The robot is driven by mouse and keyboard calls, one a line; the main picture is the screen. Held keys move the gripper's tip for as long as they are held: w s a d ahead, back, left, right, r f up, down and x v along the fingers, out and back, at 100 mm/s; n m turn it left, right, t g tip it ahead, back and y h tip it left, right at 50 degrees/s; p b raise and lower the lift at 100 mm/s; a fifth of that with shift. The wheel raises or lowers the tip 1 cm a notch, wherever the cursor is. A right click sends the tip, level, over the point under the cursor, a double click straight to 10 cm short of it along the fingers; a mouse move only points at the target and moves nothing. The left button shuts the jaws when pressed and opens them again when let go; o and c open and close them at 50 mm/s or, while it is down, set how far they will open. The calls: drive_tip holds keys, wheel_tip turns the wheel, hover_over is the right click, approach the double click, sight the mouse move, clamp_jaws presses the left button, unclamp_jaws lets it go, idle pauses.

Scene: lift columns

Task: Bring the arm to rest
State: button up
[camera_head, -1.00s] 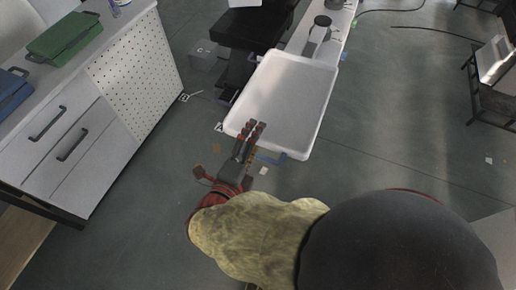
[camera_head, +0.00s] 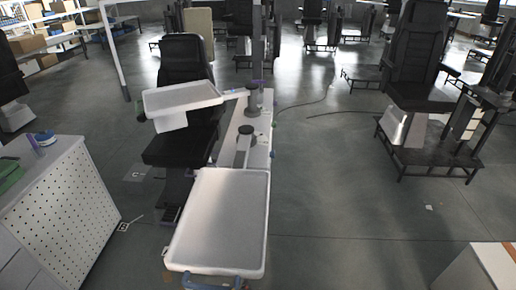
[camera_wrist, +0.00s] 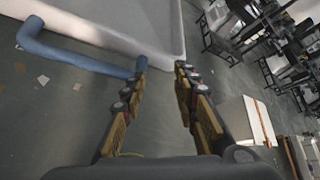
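My gripper (camera_wrist: 160,85) shows in the wrist view with its two fingers apart and nothing between them. The blue handle (camera_wrist: 75,58) and the edge of a white tray (camera_wrist: 105,35) are just beyond it, to the left. I cannot tell whether the left finger touches the handle. My arm and gripper are out of the head view. There the tray (camera_head: 222,215) is at the lower middle, empty, with the blue handle (camera_head: 210,284) at its near edge.
A second tray (camera_head: 182,97) is by a black seat (camera_head: 180,148) farther back. A white cabinet (camera_head: 65,215) stands at the left, and a box (camera_head: 480,270) at the lower right. Bare floor (camera_head: 345,210) lies right of the tray. More seats stand behind.

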drive_tip(key=s+d+r+m+g+y, duration=0.1)
drive_tip(key=s+d+r+m+g, duration=0.3)
drive_tip(key=m, duration=0.8)
drive_tip(key=s+d+f+m+g, duration=0.15)
drive_tip(key=d+m+g, duration=0.4)
drive_tip(key=m, duration=0.65)
drive_tip(key=w+d+r+m+t+y, duration=0.3)
drive_tip(key=d+r+m, duration=1.1)
drive_tip(key=m, duration=0.1)
drive_tip(key=shift+d+r+t, duration=0.35)
drive_tip(key=shift+d+r, duration=0.05)
